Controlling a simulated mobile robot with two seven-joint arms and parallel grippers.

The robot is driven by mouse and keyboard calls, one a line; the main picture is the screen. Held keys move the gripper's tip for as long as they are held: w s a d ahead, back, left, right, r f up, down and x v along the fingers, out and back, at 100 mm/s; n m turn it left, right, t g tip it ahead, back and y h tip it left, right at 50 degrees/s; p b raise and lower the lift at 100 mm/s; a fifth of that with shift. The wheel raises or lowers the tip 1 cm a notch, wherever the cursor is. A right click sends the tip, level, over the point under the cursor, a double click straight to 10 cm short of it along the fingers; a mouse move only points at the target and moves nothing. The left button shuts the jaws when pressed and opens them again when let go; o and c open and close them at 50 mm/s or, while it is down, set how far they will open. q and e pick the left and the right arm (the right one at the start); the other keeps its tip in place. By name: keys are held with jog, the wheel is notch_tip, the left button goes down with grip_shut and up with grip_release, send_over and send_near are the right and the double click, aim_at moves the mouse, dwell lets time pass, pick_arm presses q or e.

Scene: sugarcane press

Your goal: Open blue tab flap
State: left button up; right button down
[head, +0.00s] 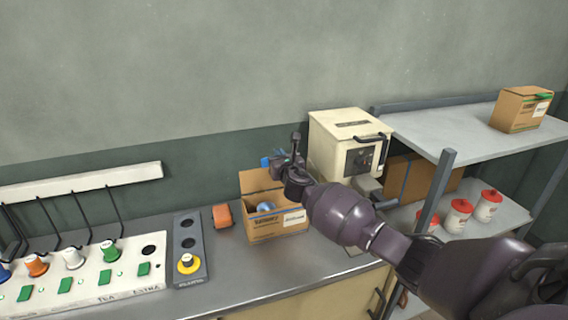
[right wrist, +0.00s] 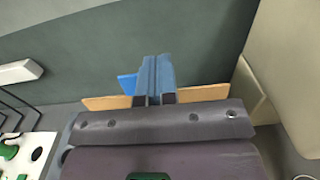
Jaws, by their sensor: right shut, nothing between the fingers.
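A cardboard box (head: 278,228) stands on the grey counter with its top at least partly open, and something round and blue shows inside. A blue tab (head: 265,162) shows at the box's back flap, just left of my right gripper (head: 281,160). In the right wrist view the blue tab (right wrist: 127,84) sticks up left of my shut fingers (right wrist: 157,62), beside the cardboard flap (right wrist: 105,102). The fingers hold nothing and overlap the flap in this view. Whether they touch the flap or tab I cannot tell. My left gripper is not in view.
A cream machine (head: 340,140) with a dark handle stands right of the box. An orange object (head: 222,215) and a control panel (head: 190,250) are to its left. A shelf (head: 460,130) at the right holds another box (head: 520,108) and red-lidded jars (head: 458,214).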

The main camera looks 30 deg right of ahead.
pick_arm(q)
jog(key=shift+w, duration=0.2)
pick_arm(e)
jog(key=shift+x, duration=1.05)
